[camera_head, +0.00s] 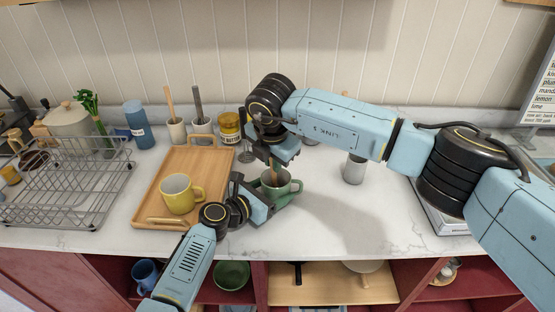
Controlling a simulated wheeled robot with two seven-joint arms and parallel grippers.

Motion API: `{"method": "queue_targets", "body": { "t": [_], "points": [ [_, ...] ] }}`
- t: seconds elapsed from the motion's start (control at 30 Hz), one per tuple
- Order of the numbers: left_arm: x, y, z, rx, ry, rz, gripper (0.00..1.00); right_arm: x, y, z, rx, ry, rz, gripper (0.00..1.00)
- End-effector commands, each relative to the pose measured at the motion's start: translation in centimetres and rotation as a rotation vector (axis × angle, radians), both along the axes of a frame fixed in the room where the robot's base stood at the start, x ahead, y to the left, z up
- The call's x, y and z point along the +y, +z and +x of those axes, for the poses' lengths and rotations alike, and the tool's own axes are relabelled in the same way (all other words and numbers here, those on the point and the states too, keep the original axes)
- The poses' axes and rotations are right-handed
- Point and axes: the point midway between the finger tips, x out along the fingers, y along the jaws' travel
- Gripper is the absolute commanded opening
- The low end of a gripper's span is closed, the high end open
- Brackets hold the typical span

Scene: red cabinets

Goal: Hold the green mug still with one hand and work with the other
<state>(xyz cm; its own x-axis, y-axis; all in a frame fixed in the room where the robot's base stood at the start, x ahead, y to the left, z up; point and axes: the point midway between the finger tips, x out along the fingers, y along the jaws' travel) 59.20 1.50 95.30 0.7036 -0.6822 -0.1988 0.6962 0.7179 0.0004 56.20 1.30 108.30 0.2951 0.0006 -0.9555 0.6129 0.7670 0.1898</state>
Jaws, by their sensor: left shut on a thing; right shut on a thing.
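The green mug (283,190) stands upright on the white counter, just right of the wooden tray, with its handle to the right. My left gripper (262,203) is shut on the mug from the front left and hides part of its side. My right gripper (275,162) points down above the mug, shut on a thin brown utensil (273,177). The utensil's lower end is in the mug's opening. Its tip is hidden inside, and my gripper covers its upper part.
A wooden tray (152,202) with a yellow mug (178,194) lies to the left, near my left wrist. A wire dish rack (70,180) stands farther left. Jars and a blue bottle (138,125) line the back. A grey canister (354,169) stands right; the counter before it is clear.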

Motion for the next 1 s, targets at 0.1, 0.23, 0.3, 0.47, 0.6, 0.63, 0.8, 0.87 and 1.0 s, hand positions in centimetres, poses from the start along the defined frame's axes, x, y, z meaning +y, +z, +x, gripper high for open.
{"method": "queue_targets", "body": {
  "t": [0.1, 0.23, 0.3, 0.47, 0.6, 0.63, 0.8, 0.87, 1.0],
  "points": [
    [-0.1, 0.0, 0.0, 0.0, -0.001, 0.0, 0.49, 0.3, -0.1, -0.2, 0.001, 0.0, -0.001, 0.0],
    [-0.1, 0.0, 0.0, 0.0, -0.001, 0.0, 0.49, 0.5, -0.2, -0.6, 0.001, 0.002, -0.001, 0.0],
    [-0.1, 0.0, 0.0, 0.0, -0.001, 0.0, 0.49, 0.6, -0.2, -0.9, 0.001, 0.001, 0.0, 0.0],
    [-0.1, 0.0, 0.0, 0.0, -0.002, 0.0, 0.49, 0.5, -0.2, -1.4, 0.002, 0.002, -0.001, 0.0],
    [-0.1, 0.0, 0.0, 0.0, -0.002, 0.0, 0.49, 0.2, -0.1, -1.9, 0.002, 0.0, -0.001, 0.0],
    [-0.1, 0.0, 0.0, 0.0, -0.002, 0.0, 0.49, 0.2, -0.1, -2.0, 0.002, 0.0, -0.001, 0.0],
    [-0.1, 0.0, 0.0, 0.0, -0.001, 0.0, 0.49, -0.3, -0.1, -2.2, 0.004, 0.001, -0.001, 0.0],
    [-0.1, 0.0, 0.0, 0.001, -0.001, -0.001, 0.49, -0.5, -0.2, -2.4, 0.004, 0.001, -0.001, 0.0],
    [0.0, 0.0, 0.0, 0.001, 0.0, -0.001, 0.49, -0.8, -0.1, -2.4, 0.006, 0.001, -0.001, 0.0]
  ]
}}
